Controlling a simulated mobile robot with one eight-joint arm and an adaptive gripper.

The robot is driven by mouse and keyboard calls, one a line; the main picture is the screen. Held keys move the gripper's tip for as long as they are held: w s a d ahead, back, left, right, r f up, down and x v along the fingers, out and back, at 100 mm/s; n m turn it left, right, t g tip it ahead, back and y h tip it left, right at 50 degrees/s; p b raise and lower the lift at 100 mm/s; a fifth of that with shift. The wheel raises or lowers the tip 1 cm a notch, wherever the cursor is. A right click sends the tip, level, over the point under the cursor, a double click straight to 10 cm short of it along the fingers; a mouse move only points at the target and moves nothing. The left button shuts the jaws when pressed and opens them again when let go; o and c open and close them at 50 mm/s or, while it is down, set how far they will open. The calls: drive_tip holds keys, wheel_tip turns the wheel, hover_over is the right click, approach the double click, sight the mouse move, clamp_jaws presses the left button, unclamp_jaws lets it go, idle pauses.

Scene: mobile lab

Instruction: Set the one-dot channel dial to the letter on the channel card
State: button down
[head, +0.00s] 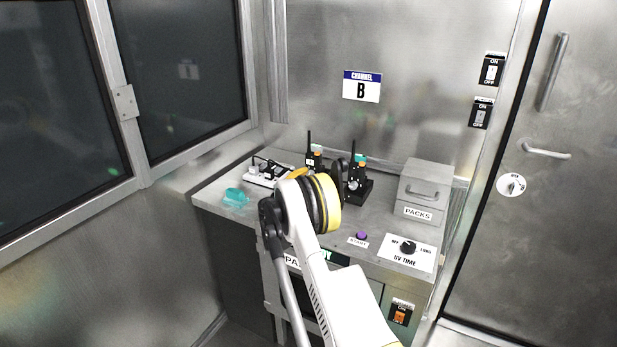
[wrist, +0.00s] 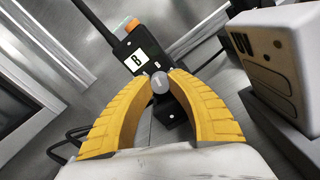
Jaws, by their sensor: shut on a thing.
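The channel card (head: 361,99) on the back wall shows the letter B. Two black radios with antennas stand on the bench: a left radio (head: 315,157) and a right radio (head: 357,183). In the wrist view, my gripper (wrist: 161,84) has its yellow fingers shut on a small grey round dial (wrist: 160,80) on a black radio (wrist: 122,50). A white label or window (wrist: 138,60) with a letter that looks like B sits just above the dial. I cannot make out dots beside the dial. In the head view my arm hides most of the gripper and the dial.
A grey PACKS box (head: 427,190) stands right of the radios. A UV TIME dial (head: 407,247) and a purple START button (head: 361,237) are at the bench front. A white power strip (head: 266,173) and a teal crumpled item (head: 235,197) lie to the left.

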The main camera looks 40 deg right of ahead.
idle(0.4)
drive_tip(key=c, duration=1.2)
unclamp_jaws()
